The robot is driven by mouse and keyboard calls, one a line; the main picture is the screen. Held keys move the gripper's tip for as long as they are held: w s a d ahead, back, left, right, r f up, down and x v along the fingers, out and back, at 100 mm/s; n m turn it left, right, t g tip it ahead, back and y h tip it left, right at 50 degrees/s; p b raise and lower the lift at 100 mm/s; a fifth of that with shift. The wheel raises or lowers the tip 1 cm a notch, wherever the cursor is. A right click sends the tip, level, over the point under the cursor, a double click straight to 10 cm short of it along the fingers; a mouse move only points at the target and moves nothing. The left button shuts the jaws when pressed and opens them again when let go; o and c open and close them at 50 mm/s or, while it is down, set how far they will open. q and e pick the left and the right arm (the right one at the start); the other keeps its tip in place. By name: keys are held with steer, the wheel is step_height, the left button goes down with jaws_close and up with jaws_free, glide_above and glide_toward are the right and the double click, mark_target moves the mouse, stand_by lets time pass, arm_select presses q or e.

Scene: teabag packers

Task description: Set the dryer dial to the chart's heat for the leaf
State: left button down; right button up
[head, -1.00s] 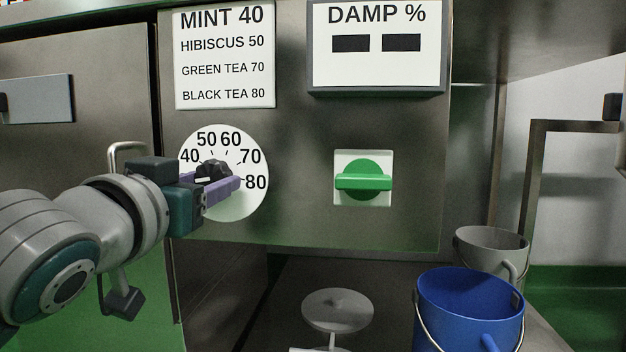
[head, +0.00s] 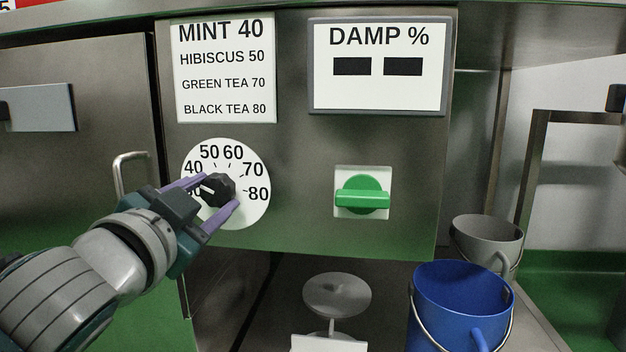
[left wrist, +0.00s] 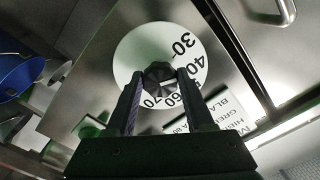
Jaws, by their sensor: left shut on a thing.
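The dryer dial (head: 254,210) is a round white plate with heat numbers and a black knob (head: 217,190). My left gripper (head: 216,196) is shut on the knob, one purple finger on each side. A pale mark shows on the knob's left side; the exact number it points to is unclear. The fingers partly cover the lowest number at left. In the left wrist view the knob (left wrist: 158,74) sits between the fingertips, and a finger hides part of the scale. The chart (head: 224,70) above reads mint 40, hibiscus 50, green tea 70, black tea 80. My right gripper is not in view.
A DAMP % panel (head: 379,38) with two dark, blank windows is at upper right. A green switch (head: 362,194) with a level handle sits below it. A blue bucket (head: 462,300), a grey bucket (head: 487,240) and a round pale disc (head: 337,292) stand lower down.

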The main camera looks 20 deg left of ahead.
arm_select(q)
steer(key=shift+m, duration=0.6)
steer(key=shift+c, duration=1.4)
jaws_free()
steer(key=shift+s+d+p, duration=0.15)
steer(key=shift+s+p, duration=0.35)
steer(key=p+v, duration=0.2)
steer(key=v, duration=0.7)
